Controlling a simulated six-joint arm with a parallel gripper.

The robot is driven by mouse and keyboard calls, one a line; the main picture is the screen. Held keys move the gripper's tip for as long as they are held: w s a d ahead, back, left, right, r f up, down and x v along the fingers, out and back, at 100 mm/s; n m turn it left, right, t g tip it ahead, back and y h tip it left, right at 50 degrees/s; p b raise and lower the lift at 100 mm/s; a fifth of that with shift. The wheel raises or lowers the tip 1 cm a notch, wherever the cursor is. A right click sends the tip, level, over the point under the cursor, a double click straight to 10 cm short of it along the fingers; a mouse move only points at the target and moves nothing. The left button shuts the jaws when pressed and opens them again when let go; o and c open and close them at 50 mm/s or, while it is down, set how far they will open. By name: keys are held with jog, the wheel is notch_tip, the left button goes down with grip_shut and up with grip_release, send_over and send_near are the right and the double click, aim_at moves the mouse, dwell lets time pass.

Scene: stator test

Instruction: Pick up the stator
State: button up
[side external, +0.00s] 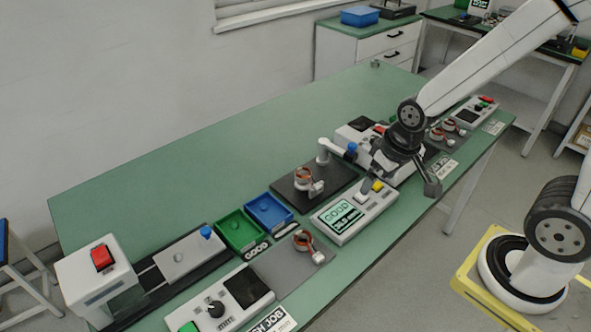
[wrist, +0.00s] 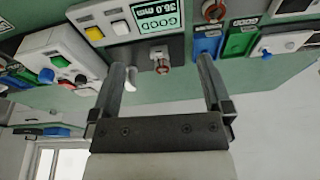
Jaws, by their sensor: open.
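Several stators with copper-coloured rings and white stubs are in view. One stator (side external: 308,182) sits on a black plate beside a white post in the side view. Another stator (side external: 303,241) lies on a grey mat nearer the front edge. More stators (side external: 437,134) sit at the right, beyond my arm. My gripper (side external: 370,178) is above the bench, right of the black plate, partly hidden by my wrist. In the wrist view my gripper (wrist: 162,68) is open and empty. The black-plate stator (wrist: 161,60) shows between its fingertips, farther off; another stator (wrist: 213,10) is at the top.
A tester with a GOOD display (side external: 347,213) stands beside the black plate (side external: 283,187). Green (side external: 240,231) and blue (side external: 268,211) bins are left of it. A box with a red button (side external: 95,272) stands at the left end. The bench's back left is clear.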

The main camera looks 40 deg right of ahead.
jog(key=w+d+f+m+y, duration=0.1)
jog(key=w+d+f+m, duration=0.15)
jog(key=w+m, duration=1.05)
jog(key=m+t+y, duration=0.1)
jog(key=m+y, duration=0.1)
jog(key=m, duration=1.3)
send_near(305, 172)
jog(key=a, duration=0.2)
jog(key=shift+d+f, duration=0.15)
jog(key=shift+f, duration=0.1)
jog(key=shift+f, duration=0.15)
jog(key=shift+x, duration=1.15)
jog(key=shift+x, duration=2.6)
jog(key=shift+s, duration=0.15)
